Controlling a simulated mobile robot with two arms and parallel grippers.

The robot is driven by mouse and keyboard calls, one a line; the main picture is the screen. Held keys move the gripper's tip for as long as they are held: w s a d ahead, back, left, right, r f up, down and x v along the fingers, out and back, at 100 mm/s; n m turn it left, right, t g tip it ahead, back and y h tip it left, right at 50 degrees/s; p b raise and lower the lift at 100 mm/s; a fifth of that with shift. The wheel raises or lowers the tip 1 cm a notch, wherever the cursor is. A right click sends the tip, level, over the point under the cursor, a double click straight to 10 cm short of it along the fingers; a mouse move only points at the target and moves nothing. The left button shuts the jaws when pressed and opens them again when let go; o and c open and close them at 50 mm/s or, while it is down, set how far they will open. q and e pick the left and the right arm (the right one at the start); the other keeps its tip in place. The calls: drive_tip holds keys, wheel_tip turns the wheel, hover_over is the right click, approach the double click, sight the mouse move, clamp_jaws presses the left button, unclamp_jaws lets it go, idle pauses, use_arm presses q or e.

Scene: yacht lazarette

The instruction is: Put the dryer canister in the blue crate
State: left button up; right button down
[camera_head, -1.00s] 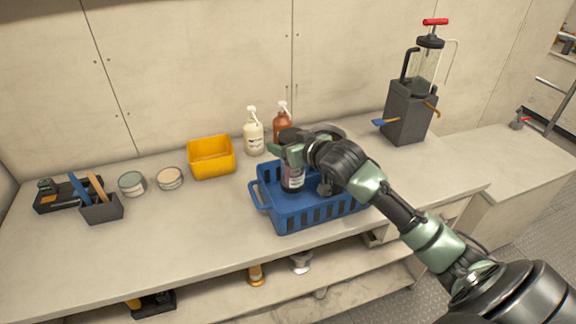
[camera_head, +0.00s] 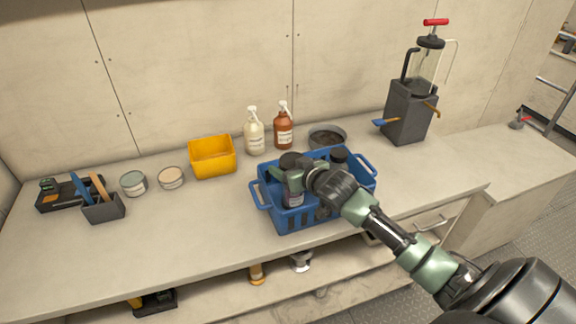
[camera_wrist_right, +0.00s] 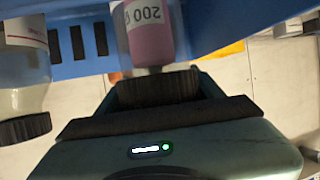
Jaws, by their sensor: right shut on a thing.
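The dryer canister (camera_head: 293,197) has a black lid and a pinkish-purple body with a pale label. It is upright inside the left part of the blue crate (camera_head: 266,198). My right gripper (camera_head: 291,174) is shut on it near its lid, and I cannot tell whether its base touches the crate floor. In the right wrist view the canister (camera_wrist_right: 148,38) shows "200 g" on its label, with its dark lid between the fingers of my right gripper (camera_wrist_right: 158,88). The blue crate wall (camera_wrist_right: 225,18) is beside it. My left gripper is not in view.
A second black-lidded jar (camera_head: 338,157) stands in the crate's right part. Behind the crate are a cream pump bottle (camera_head: 254,137), a brown pump bottle (camera_head: 283,131) and a dark round bowl (camera_head: 327,137). A yellow bin (camera_head: 212,157) stands left. The front-left counter is clear.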

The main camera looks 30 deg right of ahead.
drive_tip(key=shift+c, duration=1.2)
unclamp_jaws()
drive_tip(key=b+v, duration=0.1)
drive_tip(key=v, duration=1.1)
drive_tip(key=shift+r, duration=0.2)
